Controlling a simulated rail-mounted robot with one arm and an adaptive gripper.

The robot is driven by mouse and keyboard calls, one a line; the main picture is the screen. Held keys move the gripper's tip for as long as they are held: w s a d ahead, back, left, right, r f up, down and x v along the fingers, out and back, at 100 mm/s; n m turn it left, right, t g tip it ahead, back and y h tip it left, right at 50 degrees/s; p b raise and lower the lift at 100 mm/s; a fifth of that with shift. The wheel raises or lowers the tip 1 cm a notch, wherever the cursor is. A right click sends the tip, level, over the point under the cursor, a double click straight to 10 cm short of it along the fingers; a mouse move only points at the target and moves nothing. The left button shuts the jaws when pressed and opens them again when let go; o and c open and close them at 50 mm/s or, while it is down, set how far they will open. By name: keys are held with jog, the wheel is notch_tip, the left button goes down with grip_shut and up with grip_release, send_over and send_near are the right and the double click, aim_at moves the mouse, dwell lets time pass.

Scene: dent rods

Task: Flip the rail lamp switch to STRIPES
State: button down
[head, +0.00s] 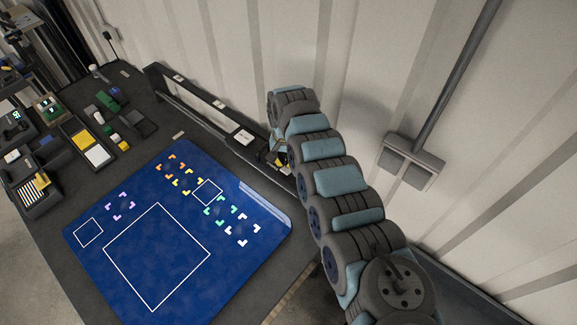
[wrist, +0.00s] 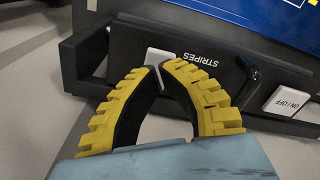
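The dark lamp rail (head: 200,110) runs along the back of the table by the wall. In the wrist view, the rail (wrist: 85,62) carries the upside-down word STRIPES (wrist: 197,58) beside a white switch pad (wrist: 158,55). My gripper (wrist: 158,67) has yellow ridged fingers curved together, tips almost meeting, with nothing seen between them. The tips overlap the near edge of the white pad in the picture; I cannot tell whether they touch it. In the head view my gripper (head: 279,158) is at the rail's right part, mostly hidden by my arm.
A white ON/OFF pad (wrist: 287,100) and a dark bent lever (wrist: 247,82) are on the rail to the right. A blue board (head: 85,250) with several coloured corner marks lies in front. Trays and small blocks (head: 95,155) crowd the table's left. The corrugated wall (head: 240,50) is close behind.

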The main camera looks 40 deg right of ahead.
aim_at(286, 170)
jog(key=shift+f+b, duration=0.85)
jog(key=shift+f, duration=1)
dwell(1.3)
jog(key=shift+r, duration=0.1)
notch_tip(286, 170, up, 7)
jog(key=p, duration=0.7)
jog(key=shift+p, duration=0.35)
dwell(0.5)
